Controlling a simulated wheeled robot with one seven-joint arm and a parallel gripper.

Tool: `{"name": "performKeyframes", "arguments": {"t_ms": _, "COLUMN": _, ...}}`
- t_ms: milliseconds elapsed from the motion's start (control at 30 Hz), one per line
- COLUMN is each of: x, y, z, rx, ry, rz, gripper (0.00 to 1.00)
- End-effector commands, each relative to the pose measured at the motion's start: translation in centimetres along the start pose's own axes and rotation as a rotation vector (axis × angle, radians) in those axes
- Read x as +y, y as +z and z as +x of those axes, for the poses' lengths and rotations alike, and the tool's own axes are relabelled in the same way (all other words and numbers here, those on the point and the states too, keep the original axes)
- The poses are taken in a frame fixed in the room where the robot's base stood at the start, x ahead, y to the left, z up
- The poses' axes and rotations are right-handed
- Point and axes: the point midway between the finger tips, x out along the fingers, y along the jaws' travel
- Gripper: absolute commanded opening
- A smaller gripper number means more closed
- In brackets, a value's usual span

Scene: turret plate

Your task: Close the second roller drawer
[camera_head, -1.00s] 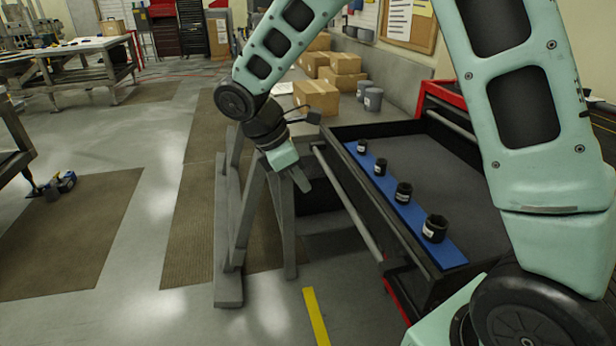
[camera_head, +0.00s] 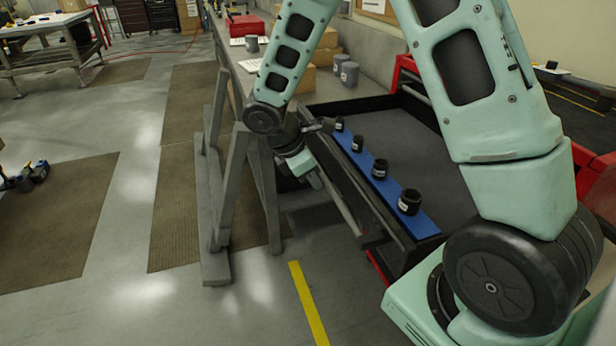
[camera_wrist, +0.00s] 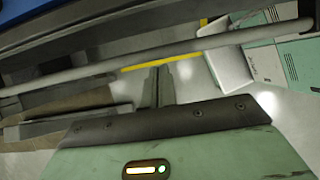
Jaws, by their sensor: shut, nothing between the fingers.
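The roller drawer (camera_head: 405,135) is pulled out of the red roller cabinet and stands open, with a dark grey floor. A blue strip (camera_head: 390,190) along its front edge carries a row of black sockets, among them the nearest socket (camera_head: 410,202). A long grey handle bar (camera_head: 338,190) runs along the drawer front. My gripper (camera_head: 316,181) is shut and empty, just outside the drawer front near the bar's far part. In the wrist view the handle bar (camera_wrist: 100,72) crosses just beyond the shut fingers (camera_wrist: 158,85); I cannot tell whether they touch it.
A grey wooden trestle (camera_head: 217,190) stands close to the left of my gripper. Behind are a workbench with cardboard boxes (camera_head: 325,55) and grey cups (camera_head: 347,74). The floor with a yellow stripe (camera_head: 309,303) is clear in front.

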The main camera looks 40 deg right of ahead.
Motion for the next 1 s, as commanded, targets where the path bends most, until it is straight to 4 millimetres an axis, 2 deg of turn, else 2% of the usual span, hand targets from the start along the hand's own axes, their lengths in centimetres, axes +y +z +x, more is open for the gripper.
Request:
{"name": "performKeyframes", "arguments": {"t_ms": 267, "x": 0.0, "y": 0.5, "z": 0.2, "rx": -0.001, "ry": -0.001, "rz": 0.001, "gripper": 0.00}}
{"name": "performKeyframes", "arguments": {"t_ms": 467, "x": -0.1, "y": 2.9, "z": 1.4, "rx": -0.003, "ry": -0.003, "rz": 0.004, "gripper": 0.00}}
{"name": "performKeyframes", "arguments": {"t_ms": 667, "x": -0.1, "y": 7.2, "z": 3.5, "rx": -0.003, "ry": -0.005, "rz": 0.007, "gripper": 0.00}}
{"name": "performKeyframes", "arguments": {"t_ms": 1000, "x": -0.1, "y": 15.8, "z": 7.7, "rx": -0.002, "ry": -0.006, "rz": 0.007, "gripper": 0.00}}
